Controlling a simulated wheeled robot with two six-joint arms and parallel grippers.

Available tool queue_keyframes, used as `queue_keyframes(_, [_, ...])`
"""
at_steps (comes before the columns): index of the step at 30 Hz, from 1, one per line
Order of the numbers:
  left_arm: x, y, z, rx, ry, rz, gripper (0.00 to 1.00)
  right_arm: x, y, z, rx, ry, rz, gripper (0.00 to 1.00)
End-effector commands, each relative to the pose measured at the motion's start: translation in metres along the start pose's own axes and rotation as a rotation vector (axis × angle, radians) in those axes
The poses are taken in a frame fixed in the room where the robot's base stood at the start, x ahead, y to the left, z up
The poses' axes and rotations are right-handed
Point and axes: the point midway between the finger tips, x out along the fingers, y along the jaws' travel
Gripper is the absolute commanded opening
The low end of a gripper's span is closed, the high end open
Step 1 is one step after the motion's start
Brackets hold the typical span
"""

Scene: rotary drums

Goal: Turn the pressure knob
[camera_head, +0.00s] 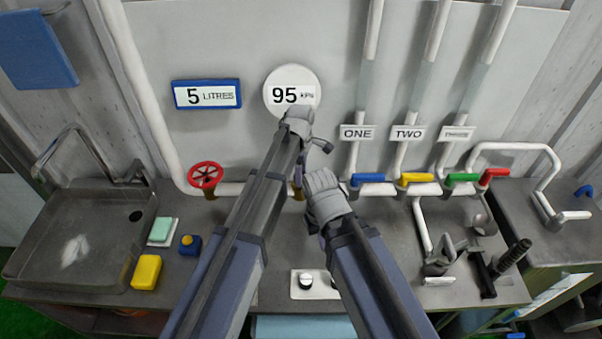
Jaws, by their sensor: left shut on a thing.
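The round white pressure dial (291,92) on the back wall reads 95 kPa. My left gripper (318,147) is at the wall just below the dial, partly hidden by its own wrist. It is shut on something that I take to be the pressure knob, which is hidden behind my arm. A brass fitting (297,191) shows on the white pipe between my two arms. My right gripper (322,238) is lower and to the right, in front of the pipe, mostly hidden by its own wrist; its jaws cannot be made out.
A red wheel valve (206,175) is left on the pipe, below a "5 litres" sign (207,94). Blue (368,179), yellow (417,178), green (462,178) and red (493,176) levers stand right. A sink (84,240), yellow sponge (146,272) and white switch plate (317,284) are on the counter.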

Motion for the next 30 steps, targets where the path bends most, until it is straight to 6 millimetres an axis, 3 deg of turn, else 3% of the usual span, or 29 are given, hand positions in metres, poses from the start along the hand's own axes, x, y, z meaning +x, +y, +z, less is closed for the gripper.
queue_keyframes(5, [0.0,0.0,0.0,0.001,0.0,0.0,0.03,0.0,0.0,0.0,0.0,0.0,0.0,0.0])
queue_keyframes(6, [0.0,0.0,0.0,0.001,0.0,0.0,0.62,0.0,0.0,0.0,0.0,0.0,0.0,0.0])
queue_keyframes(13, [0.0,0.0,0.0,0.001,0.0,0.0,0.88,0.0,0.0,0.0,0.0,0.0,0.0,0.0])
queue_keyframes(23, [-0.002,0.0,0.0,0.001,0.0,0.0,0.89,-0.002,0.0,0.0,0.0,0.0,0.0,0.0])
queue_keyframes(30, [-0.018,0.0,0.0,0.001,0.0,0.0,0.89,-0.018,0.002,0.001,0.003,0.0,-0.001,0.0])
